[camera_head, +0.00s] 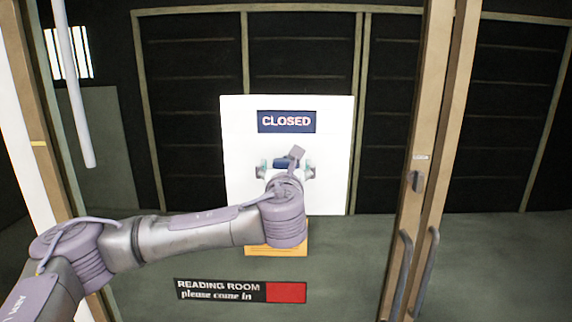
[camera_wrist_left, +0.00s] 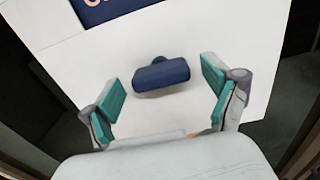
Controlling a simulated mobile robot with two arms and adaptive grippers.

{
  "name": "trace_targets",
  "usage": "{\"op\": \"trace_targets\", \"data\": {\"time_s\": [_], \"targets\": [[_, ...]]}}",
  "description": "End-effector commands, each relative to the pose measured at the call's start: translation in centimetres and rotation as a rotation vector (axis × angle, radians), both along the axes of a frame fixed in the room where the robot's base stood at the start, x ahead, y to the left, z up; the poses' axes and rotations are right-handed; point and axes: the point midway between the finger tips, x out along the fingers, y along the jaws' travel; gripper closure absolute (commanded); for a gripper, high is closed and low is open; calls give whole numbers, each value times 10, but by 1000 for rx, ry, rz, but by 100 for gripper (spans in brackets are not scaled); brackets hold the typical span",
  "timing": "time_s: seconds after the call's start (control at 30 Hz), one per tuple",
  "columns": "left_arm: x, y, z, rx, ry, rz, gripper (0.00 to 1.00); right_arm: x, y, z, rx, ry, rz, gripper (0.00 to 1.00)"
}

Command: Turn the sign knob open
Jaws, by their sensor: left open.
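The sign is a white board (camera_head: 335,140) with a blue plate reading CLOSED (camera_head: 286,121) near its top; the board (camera_wrist_left: 205,30) also shows in the left wrist view. The sign knob is a dark blue bar, partly hidden behind my wrist in the head view (camera_head: 283,162) and plain in the left wrist view (camera_wrist_left: 161,75). My left gripper (camera_head: 286,171) is in front of the board, just below the CLOSED plate. In the left wrist view its teal-padded fingers (camera_wrist_left: 161,100) are spread apart, with the knob in line with the gap between them and nothing gripped. My right gripper is not in view.
A wooden door frame with handles (camera_head: 402,262) stands on the right. An orange panel (camera_head: 290,250) shows below the board. A black READING ROOM sign with a red patch (camera_head: 286,292) is lower down. Dark framed panels (camera_head: 300,50) fill the back.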

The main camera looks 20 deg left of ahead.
Motion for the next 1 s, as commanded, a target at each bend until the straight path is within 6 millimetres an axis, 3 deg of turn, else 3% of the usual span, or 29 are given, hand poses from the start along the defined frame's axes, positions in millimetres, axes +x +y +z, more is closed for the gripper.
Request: {"op": "trace_targets", "data": {"time_s": [0.1,0.43,0.77,1.0], "targets": [[0,0,0,0,0,0,16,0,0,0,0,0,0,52],[0,0,0,0,0,1,71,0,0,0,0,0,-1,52],[0,0,-2,-43,-10,1,72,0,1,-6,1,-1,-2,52],[0,-1,-5,-181,-50,0,72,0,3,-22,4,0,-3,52]]}}
